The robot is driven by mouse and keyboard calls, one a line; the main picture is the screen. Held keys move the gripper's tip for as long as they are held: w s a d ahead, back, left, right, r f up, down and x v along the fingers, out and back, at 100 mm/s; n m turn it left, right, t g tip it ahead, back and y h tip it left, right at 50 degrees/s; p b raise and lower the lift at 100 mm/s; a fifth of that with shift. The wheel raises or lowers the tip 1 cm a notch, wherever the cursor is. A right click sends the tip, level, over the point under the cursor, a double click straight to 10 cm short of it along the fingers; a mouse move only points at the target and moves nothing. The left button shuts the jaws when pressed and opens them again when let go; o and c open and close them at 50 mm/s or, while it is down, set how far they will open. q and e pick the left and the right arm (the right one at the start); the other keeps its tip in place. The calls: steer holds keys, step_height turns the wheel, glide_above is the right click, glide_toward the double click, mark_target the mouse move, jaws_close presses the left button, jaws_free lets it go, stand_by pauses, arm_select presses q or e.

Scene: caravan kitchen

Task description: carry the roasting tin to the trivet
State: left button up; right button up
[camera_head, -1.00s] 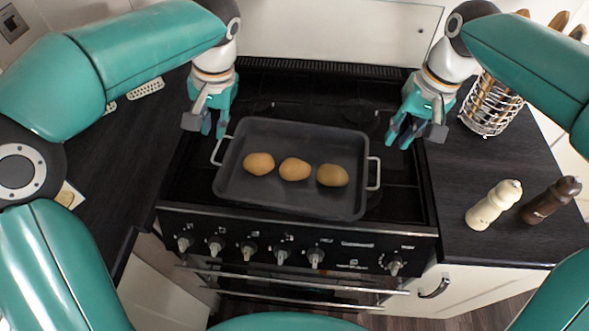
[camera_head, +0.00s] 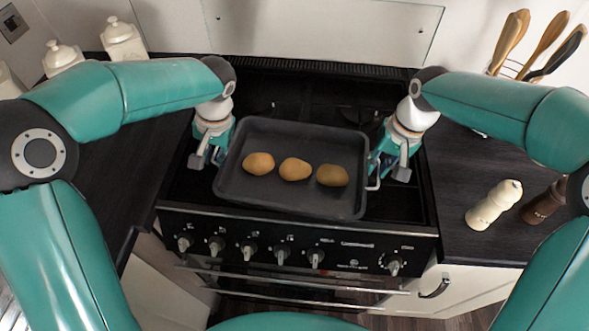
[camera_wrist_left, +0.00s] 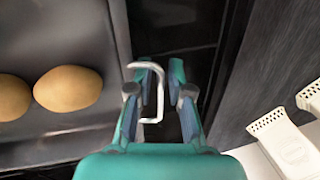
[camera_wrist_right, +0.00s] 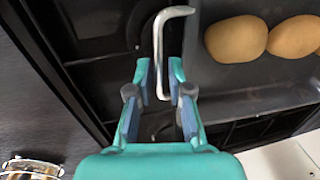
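The dark grey roasting tin (camera_head: 290,203) sits on the black stove top with three potatoes (camera_head: 294,169) in a row inside it. My left gripper (camera_head: 210,163) is at the tin's left end. In the left wrist view its open fingers (camera_wrist_left: 160,100) stand on either side of the wire handle (camera_wrist_left: 158,72). My right gripper (camera_head: 386,172) is at the tin's right end. In the right wrist view its open fingers (camera_wrist_right: 160,85) stand on either side of the other handle (camera_wrist_right: 162,40). I see no trivet in any view.
A wire utensil holder with wooden spoons (camera_head: 510,42) is behind my right arm. White canisters (camera_head: 122,40) stand at the back left. Oven knobs (camera_head: 250,249) line the stove front.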

arm_select(q)
jaws_close()
arm_select(e)
jaws_close()
arm_select(q)
steer(key=shift+r, duration=0.25)
arm_select(e)
steer(key=shift+w+r, duration=0.1)
steer(key=shift+r, duration=0.15)
